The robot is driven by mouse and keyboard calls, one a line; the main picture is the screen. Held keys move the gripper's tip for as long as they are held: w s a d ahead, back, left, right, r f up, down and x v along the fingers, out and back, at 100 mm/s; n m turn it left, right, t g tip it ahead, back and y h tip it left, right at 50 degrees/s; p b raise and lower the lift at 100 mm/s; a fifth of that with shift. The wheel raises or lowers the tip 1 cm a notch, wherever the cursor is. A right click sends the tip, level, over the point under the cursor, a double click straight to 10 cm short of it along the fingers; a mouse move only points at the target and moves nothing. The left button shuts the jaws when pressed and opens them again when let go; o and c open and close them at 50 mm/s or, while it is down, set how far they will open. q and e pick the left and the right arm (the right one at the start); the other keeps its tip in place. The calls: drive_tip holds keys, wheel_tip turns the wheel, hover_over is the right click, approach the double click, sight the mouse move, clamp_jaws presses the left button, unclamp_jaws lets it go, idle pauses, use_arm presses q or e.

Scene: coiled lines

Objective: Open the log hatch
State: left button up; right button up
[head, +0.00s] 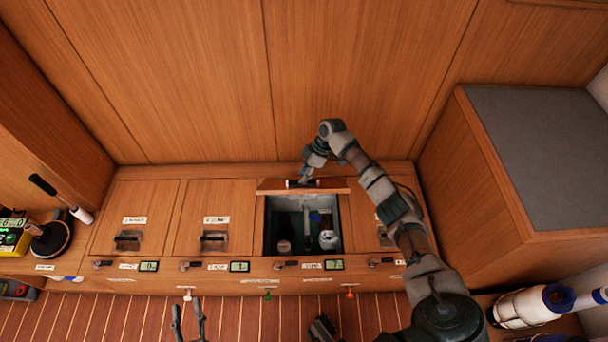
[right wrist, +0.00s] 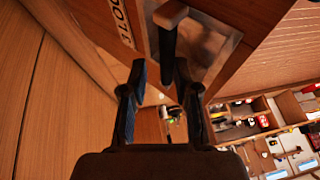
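The wooden bench has a row of hatches. The third hatch lid (head: 330,190) stands raised at the back of its opening, over a dark compartment (head: 275,203). In the right wrist view the lid's dark handle (right wrist: 168,35) is close ahead, beside a white label (right wrist: 122,20) with letters like "LO". My right gripper (head: 305,177) is behind the raised lid's top. Its fingers (right wrist: 160,72) are apart, with the handle just beyond the tips; whether they touch cannot be told. My left gripper (head: 188,312) is open and empty, low in front of the bench.
Jars (head: 328,240) and a blue item stand in the open compartment. Two shut hatches (head: 214,240) lie to its left; another is partly behind my right arm. A grey-topped cabinet (head: 550,140) rises at right. Small knobs (head: 350,292) line the bench front.

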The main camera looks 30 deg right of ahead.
drive_tip(key=shift+o, duration=1.2)
drive_tip(key=shift+s+d+f, duration=0.15)
drive_tip(key=shift+d+f, duration=0.4)
drive_tip(key=shift+f, duration=0.35)
drive_tip(key=shift+w+d+f, duration=0.1)
drive_tip(key=shift+w+f, duration=0.05)
drive_tip(key=shift+w, duration=0.05)
drive_tip(key=shift+s+r, duration=0.1)
drive_tip(key=shift+r, duration=0.2)
use_arm(q)
drive_tip(key=shift+w+d+f, duration=0.15)
drive_tip(key=shift+w+d, duration=0.2)
